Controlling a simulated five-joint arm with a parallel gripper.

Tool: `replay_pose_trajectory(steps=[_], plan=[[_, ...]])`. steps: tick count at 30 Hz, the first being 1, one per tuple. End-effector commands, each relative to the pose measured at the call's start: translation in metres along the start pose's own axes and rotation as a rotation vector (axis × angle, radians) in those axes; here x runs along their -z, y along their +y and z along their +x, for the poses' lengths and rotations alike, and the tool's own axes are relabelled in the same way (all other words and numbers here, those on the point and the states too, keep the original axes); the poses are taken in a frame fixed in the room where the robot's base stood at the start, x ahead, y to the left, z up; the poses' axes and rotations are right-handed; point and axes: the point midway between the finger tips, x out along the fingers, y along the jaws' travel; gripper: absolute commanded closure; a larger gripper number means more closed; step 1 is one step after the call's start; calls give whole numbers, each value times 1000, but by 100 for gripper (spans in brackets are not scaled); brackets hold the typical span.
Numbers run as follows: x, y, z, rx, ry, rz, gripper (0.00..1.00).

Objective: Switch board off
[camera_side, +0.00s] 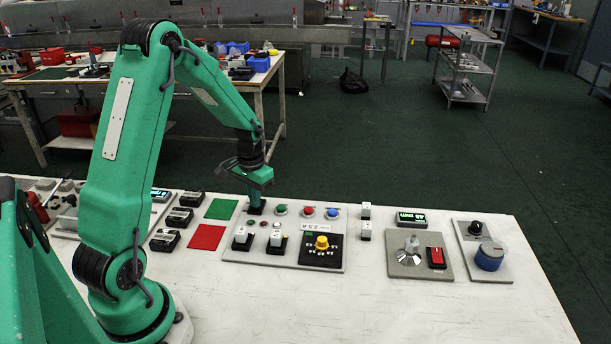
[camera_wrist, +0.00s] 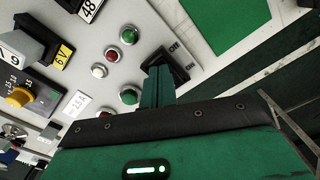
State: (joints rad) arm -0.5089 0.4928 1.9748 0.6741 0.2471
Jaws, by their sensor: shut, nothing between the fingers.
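The light grey board (camera_side: 318,257) lies on the white table. Its black switch (camera_wrist: 180,66), with small printed labels beside it, shows in the wrist view. In the side view the switch (camera_side: 256,210) is at the board's far left corner, mostly covered by my gripper (camera_side: 257,199). My gripper also shows in the wrist view (camera_wrist: 158,73); its fingers are shut and empty, pointing down at the switch. The fingertips overlap the switch's near edge; I cannot tell whether they touch it. The switch's position is not readable.
On the board are green, red and blue buttons (camera_side: 307,211), small lamps, white-topped black blocks (camera_side: 277,242) and a yellow knob (camera_side: 322,243). Green (camera_side: 221,209) and red (camera_side: 206,237) squares lie to the left. Panels with a red switch (camera_side: 436,258) and blue knob (camera_side: 489,257) stand right. The front table is clear.

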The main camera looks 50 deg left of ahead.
Motion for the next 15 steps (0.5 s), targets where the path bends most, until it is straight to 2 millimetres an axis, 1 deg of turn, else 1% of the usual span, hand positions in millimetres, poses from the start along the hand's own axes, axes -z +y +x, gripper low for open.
replay_pose_trajectory(steps=[7,15], plan=[[0,0,-3,0,1,0,100],[0,0,-17,1,2,0,100]])
